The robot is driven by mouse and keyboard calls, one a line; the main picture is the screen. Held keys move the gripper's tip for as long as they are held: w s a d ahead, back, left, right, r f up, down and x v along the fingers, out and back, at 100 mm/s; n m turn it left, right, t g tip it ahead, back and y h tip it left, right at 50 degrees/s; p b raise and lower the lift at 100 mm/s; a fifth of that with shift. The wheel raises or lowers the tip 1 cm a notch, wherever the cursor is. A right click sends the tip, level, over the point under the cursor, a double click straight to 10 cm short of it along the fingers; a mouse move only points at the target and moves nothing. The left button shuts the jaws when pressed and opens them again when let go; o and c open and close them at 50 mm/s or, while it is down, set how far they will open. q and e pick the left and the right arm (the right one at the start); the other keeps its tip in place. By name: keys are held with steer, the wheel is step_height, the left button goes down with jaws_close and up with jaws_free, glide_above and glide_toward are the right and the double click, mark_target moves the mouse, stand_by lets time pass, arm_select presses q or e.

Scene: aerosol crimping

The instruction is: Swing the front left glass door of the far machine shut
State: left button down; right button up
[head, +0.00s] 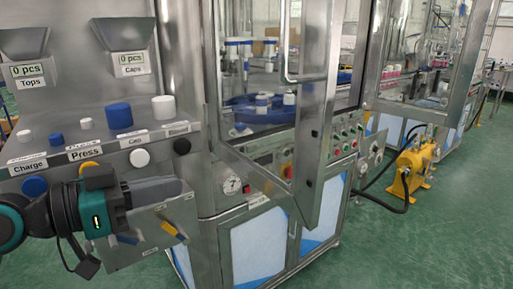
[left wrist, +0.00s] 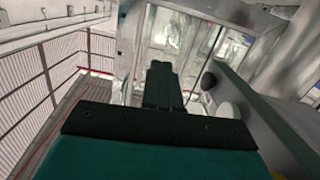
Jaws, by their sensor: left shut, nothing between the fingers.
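A steel-framed glass door (head: 313,120) stands swung out from the front of the middle machine (head: 250,205), with a bar handle (head: 287,50) on it. Another machine (head: 415,85) with glass panels stands farther back at the right. A slanted steel frame (head: 480,45) shows at its front; I cannot tell if it is an open door. My left gripper (head: 178,188) is at the lower left, in front of the button console and apart from the middle machine's door. In the left wrist view its fingers (left wrist: 160,85) are together and empty. My right gripper is out of view.
The console (head: 60,135) with blue, white and black knobs and two hoppers is at the left. A yellow pump (head: 413,165) with hoses stands on the green floor (head: 430,240), which is clear at the lower right.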

arm_select(q)
step_height(320, 180, up, 9)
steer(key=s+m+g+h, duration=0.2)
steer(key=s+m, duration=0.1)
steer(key=p+x, duration=0.3)
steer(key=x, duration=1.1)
steer(key=shift+w+p, duration=0.15)
steer(key=shift+p, duration=0.25)
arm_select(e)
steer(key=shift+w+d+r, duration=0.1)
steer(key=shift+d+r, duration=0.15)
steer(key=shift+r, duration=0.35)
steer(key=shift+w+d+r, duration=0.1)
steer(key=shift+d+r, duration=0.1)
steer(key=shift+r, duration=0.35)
arm_select(q)
steer(key=shift+d+r, duration=0.1)
steer(key=shift+d, duration=0.15)
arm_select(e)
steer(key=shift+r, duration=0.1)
